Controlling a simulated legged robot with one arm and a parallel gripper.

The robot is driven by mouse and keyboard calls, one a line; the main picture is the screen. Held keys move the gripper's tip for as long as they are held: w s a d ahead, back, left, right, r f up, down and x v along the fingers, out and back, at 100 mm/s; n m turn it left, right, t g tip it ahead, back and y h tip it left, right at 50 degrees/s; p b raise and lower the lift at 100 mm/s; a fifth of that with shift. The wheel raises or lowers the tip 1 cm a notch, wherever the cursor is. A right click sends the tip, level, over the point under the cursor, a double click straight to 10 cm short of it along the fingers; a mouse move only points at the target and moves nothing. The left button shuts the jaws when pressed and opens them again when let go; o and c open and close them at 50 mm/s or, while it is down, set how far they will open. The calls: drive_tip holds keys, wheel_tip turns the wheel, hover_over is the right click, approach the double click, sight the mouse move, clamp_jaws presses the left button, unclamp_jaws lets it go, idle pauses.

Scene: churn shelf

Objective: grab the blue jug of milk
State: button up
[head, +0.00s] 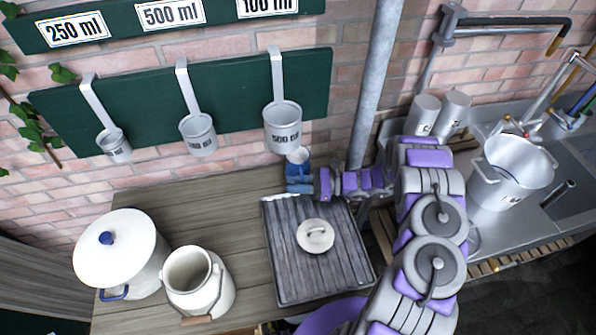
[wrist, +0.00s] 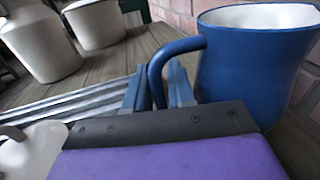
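The blue jug (head: 298,168) stands at the back of the wooden counter, below the hanging measures; its inside looks white. In the wrist view the blue jug (wrist: 255,62) fills the upper right, its handle pointing left. My gripper (head: 297,187) is right at the jug in the head view. In the wrist view my gripper (wrist: 160,88) has its two blue fingers on either side of the jug's handle (wrist: 156,75). Small gaps show between fingers and handle, so it looks open around the handle. Whether either finger touches it is hard to tell.
A ridged metal tray (head: 290,262) with a round lid (head: 315,236) lies in front of the jug. A white lidded pot (head: 122,255) and a cream churn (head: 200,285) stand at left. A vertical pipe (head: 375,85) rises behind my arm. A metal pot (head: 510,175) stands by the sink.

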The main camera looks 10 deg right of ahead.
drive_tip(key=shift+d, duration=0.1)
drive_tip(key=shift+c, duration=0.3)
clamp_jaws()
drive_tip(key=shift+r, duration=0.1)
